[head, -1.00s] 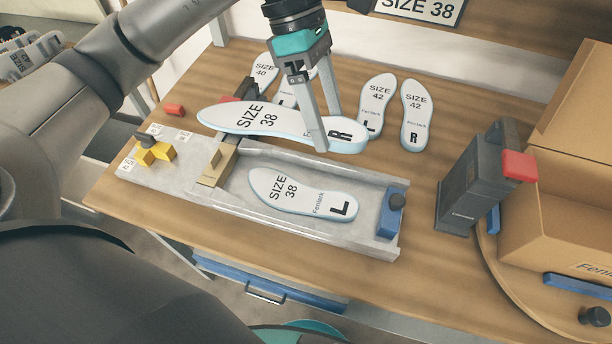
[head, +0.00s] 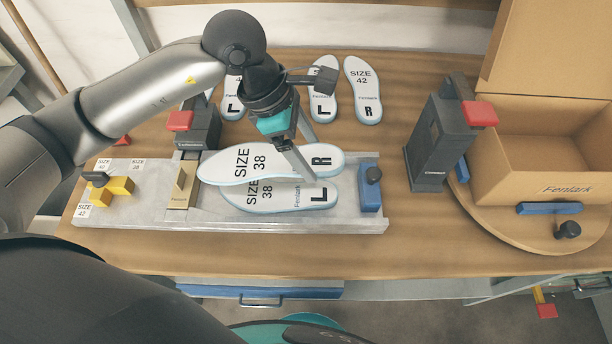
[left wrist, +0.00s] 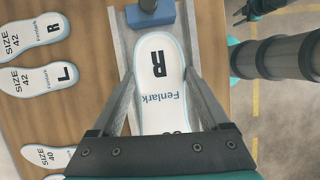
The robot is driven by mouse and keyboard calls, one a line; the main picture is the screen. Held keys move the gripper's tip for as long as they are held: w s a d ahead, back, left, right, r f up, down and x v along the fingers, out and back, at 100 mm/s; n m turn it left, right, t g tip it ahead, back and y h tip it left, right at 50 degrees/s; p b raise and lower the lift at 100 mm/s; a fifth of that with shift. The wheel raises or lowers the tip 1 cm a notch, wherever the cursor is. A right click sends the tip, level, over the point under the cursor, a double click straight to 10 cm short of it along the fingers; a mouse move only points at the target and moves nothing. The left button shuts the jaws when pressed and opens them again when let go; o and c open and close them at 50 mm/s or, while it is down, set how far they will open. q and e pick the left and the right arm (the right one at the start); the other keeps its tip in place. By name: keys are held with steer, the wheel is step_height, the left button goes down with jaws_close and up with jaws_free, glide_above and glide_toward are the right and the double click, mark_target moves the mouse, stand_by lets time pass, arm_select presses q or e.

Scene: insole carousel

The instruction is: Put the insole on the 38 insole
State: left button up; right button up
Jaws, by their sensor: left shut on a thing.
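My left gripper (head: 302,160) is shut on the size 38 R insole (head: 258,165), a white insole with a pale blue edge. The left wrist view shows the R insole (left wrist: 158,95) between the two fingers, with its R end pointing away from my wrist. In the head view it overlaps the size 38 L insole (head: 262,199), which lies in the grey metal tray (head: 230,221). The R insole covers the far part of the L insole. I cannot tell whether the two touch.
A blue stop block (head: 370,200) stands at the tray's right end and a brass block (head: 184,187) at its left. Size 42 insoles (head: 363,88) lie behind. A dark device with a red top (head: 436,140) and an open cardboard box (head: 550,165) stand right.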

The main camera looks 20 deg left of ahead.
mark_target(280, 159)
arm_select(q)
step_height(280, 159, down, 8)
steer(key=shift+r+b, duration=0.15)
steer(key=shift+b, duration=0.15)
steer(key=shift+f, duration=0.3)
steer(key=shift+f+b, duration=0.6)
steer(key=shift+b, duration=0.1)
steer(key=o, duration=1.3)
steer(key=shift+r, duration=0.1)
steer(key=shift+r+p, duration=0.6)
steer(key=shift+p, duration=0.1)
steer(key=v, duration=1.2)
